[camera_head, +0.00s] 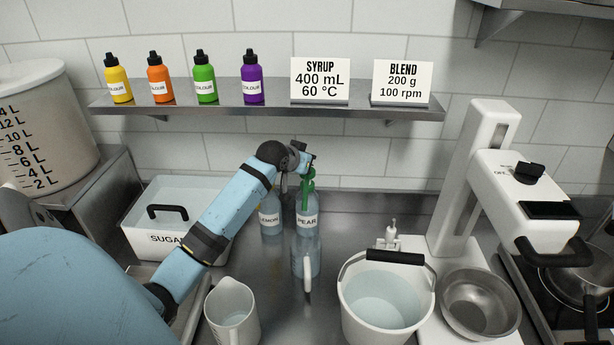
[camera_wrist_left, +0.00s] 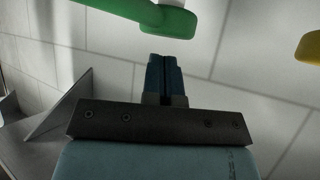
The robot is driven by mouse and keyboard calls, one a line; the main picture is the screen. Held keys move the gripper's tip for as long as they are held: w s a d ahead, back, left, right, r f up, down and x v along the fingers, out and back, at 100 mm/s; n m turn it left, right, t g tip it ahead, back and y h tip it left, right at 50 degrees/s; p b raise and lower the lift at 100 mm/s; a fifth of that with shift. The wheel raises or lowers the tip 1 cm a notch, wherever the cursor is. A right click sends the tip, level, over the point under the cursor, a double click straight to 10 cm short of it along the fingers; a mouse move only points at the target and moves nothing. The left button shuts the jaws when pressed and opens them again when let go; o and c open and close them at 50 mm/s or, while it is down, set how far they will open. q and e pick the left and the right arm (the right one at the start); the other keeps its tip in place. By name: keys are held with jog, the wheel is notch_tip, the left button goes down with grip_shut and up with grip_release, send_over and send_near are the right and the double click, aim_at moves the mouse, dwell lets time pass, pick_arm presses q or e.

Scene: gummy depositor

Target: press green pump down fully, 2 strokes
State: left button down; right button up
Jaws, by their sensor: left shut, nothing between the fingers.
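The green pump (camera_head: 307,186) stands on top of the clear bottle labelled PEAR (camera_head: 307,226), which is upright on the steel counter. My left gripper (camera_head: 309,160) is at the top of this pump, and its arm comes in from the left. In the left wrist view its fingers (camera_wrist_left: 166,68) are together and empty. The green pump (camera_wrist_left: 168,20) shows just beyond the fingertips there. I cannot tell whether the fingers touch the pump head. My right gripper is in neither view.
A LEMON bottle (camera_head: 269,220) stands just left, partly behind my arm; a yellow part (camera_wrist_left: 309,47) shows in the wrist view. A white bucket (camera_head: 381,318), jug (camera_head: 232,314) and sugar bin (camera_head: 135,238) stand nearby. A shelf (camera_head: 270,98) runs behind.

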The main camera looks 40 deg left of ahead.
pick_arm(q)
jog(key=shift+f, duration=0.1)
dwell(0.3)
jog(key=shift+f+b, duration=0.4)
jog(key=shift+f, duration=1.35)
jog(key=shift+r+p, duration=0.5)
jog(key=shift+r, duration=1.35)
